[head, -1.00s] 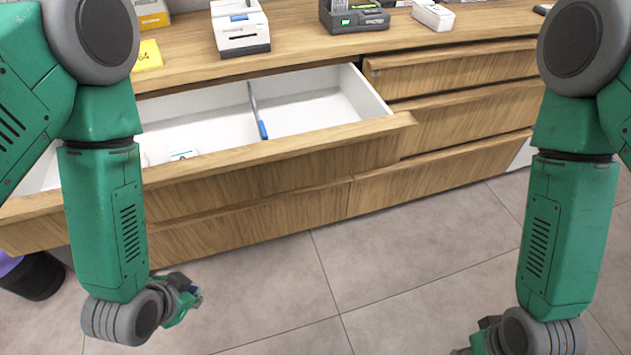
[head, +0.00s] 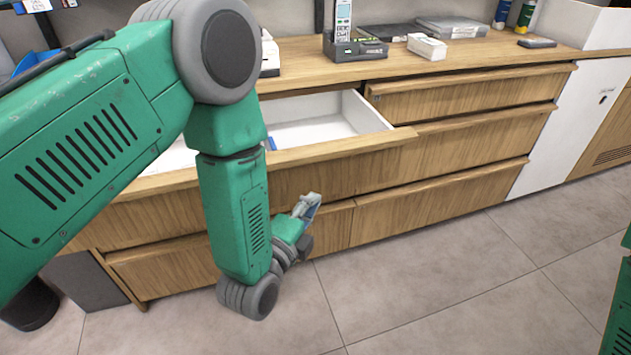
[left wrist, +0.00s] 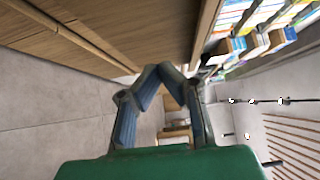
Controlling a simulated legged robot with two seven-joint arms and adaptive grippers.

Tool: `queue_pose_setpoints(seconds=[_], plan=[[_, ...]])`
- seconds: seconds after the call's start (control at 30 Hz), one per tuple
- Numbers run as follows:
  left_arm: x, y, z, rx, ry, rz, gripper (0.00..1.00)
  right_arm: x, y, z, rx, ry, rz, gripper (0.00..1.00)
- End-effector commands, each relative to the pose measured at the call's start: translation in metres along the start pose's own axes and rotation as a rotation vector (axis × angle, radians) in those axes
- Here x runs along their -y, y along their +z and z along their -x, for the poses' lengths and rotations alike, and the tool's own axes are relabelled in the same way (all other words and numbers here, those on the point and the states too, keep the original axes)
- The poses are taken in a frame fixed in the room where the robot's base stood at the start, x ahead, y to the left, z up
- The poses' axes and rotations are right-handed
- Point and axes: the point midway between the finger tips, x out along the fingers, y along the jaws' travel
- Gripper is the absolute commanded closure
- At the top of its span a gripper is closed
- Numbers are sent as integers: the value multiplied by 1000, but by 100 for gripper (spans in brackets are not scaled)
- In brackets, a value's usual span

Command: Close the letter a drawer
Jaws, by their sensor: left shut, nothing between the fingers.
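A wide wooden drawer (head: 345,172) with a white inside stands pulled out of the counter in the head view. I cannot read a letter on it. A blue item lies inside it, mostly hidden behind my left arm, as is the drawer's left part. My left gripper (head: 308,206) is shut and empty, in front of the wooden fronts and below the open drawer's top edge. I cannot tell whether it touches the wood. Its closed fingers also show in the left wrist view (left wrist: 160,70), beside wooden fronts. My right gripper is out of view.
Shut drawers (head: 455,140) fill the counter's right side. On the counter top (head: 480,55) stand a dark holder with a handset (head: 345,40), a white box (head: 427,46) and a grey case (head: 452,27). The tiled floor (head: 430,280) in front is clear.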

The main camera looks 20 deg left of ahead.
Motion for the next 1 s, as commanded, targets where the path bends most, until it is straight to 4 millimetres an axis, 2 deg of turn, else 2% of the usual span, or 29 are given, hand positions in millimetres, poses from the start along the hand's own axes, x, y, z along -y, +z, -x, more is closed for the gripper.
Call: queue_pose_setpoints(seconds=[0.03,0.17,0.33,0.5,1.0], plan=[[0,1,-12,2,-5,0,100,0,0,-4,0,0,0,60],[0,0,-38,2,-4,1,100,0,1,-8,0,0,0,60],[-1,20,-54,2,-1,-1,100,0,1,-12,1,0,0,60],[-1,27,-61,0,1,-1,100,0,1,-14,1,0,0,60],[0,30,-65,-1,1,-1,100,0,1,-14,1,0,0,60]])
